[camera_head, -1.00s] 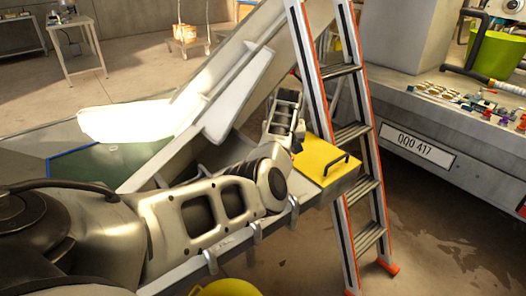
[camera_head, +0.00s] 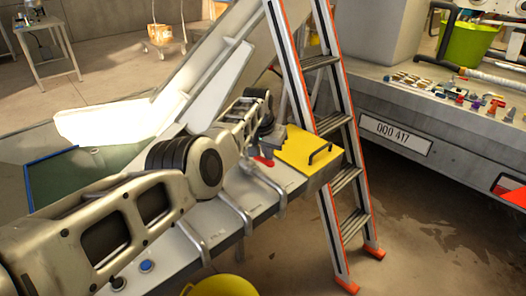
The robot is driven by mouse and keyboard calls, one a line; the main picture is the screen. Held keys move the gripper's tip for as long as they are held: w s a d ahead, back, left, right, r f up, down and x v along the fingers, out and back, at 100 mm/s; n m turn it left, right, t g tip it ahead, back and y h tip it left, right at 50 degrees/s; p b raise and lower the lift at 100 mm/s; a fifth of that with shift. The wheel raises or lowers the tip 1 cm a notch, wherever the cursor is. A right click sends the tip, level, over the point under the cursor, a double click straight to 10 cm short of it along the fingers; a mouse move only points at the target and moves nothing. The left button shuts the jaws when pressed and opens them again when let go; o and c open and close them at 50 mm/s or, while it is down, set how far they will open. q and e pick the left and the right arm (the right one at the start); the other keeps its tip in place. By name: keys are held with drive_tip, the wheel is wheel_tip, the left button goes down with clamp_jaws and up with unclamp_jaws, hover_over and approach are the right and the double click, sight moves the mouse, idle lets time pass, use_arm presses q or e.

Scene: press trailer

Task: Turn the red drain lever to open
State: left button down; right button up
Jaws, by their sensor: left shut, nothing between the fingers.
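A small red piece (camera_head: 264,161), which looks like the lever, lies low on the grey panel, just left of the yellow box. Only part of it shows; my gripper and arm hide its surroundings, so I cannot tell its full shape or position. My left gripper (camera_head: 271,141) reaches over from the left and points down, just above and beside the red piece. Its fingers are shut and appear empty. I cannot tell whether they touch the red piece. My right gripper is not in view.
A yellow box (camera_head: 309,150) with a black handle sits right of my gripper. An orange-edged stepladder (camera_head: 337,122) stands just beyond it. Several grey hoops (camera_head: 236,205) cross the panel's front edge. A blue button (camera_head: 147,266) is lower left. A yellow bucket (camera_head: 222,288) stands below.

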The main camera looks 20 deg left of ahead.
use_arm(q)
drive_tip(key=shift+s+a, duration=0.2)
drive_tip(key=shift+s, duration=0.3)
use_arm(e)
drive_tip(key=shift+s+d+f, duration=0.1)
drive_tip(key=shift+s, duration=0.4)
use_arm(q)
drive_tip(key=shift+f, duration=0.1)
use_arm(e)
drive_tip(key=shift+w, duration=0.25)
